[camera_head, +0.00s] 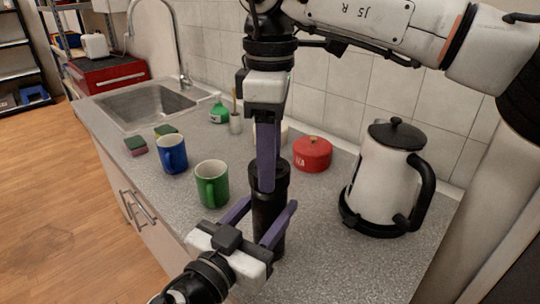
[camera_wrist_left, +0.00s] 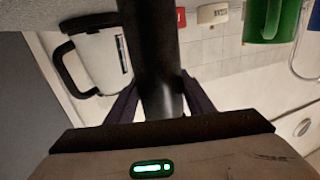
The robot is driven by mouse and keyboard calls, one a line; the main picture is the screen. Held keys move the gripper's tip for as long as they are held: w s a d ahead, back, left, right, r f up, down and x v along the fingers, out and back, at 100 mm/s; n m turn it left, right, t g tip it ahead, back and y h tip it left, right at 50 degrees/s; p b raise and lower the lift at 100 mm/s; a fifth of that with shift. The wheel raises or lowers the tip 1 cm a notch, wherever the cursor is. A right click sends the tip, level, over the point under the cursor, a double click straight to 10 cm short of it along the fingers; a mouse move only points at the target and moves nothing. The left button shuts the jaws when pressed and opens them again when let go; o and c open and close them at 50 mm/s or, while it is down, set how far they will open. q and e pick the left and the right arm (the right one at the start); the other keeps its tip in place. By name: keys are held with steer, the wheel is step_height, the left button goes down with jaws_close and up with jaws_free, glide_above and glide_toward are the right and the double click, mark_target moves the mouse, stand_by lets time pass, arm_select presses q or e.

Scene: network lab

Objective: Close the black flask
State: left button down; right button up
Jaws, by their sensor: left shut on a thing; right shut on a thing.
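The black flask (camera_head: 266,225) stands upright near the front of the grey counter. My left gripper (camera_head: 270,204) comes in low from the front and is shut around the flask's body, one purple finger on each side. In the left wrist view the flask (camera_wrist_left: 152,50) runs between the fingers (camera_wrist_left: 160,95). My right gripper (camera_head: 267,188) points down from above at the flask's top. It is shut on the wider black top part (camera_head: 283,173), which looks like the lid. Its near finger covers the middle of that part, so I cannot tell whether the lid is fully seated.
A green mug (camera_head: 212,184) and a blue mug (camera_head: 172,155) stand to the left. A red pot (camera_head: 313,154) is behind on the right, and a white and black kettle (camera_head: 384,185) stands at the right. The sink (camera_head: 150,103) is farther back left. The front right counter is clear.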

steer(key=m, duration=0.3)
steer(key=shift+s+a+f, duration=0.1)
steer(key=shift+s+a, duration=0.15)
steer(key=shift+s, duration=0.1)
steer(key=shift+w+d+m, duration=0.15)
steer(key=shift+w+m, duration=0.05)
steer(key=shift+m, duration=0.6)
steer(key=o, duration=1.1)
steer(key=shift+d, duration=0.1)
steer(key=shift+w+r, duration=0.1)
steer(key=shift+r, duration=2.25)
steer(key=shift+c, duration=0.4)
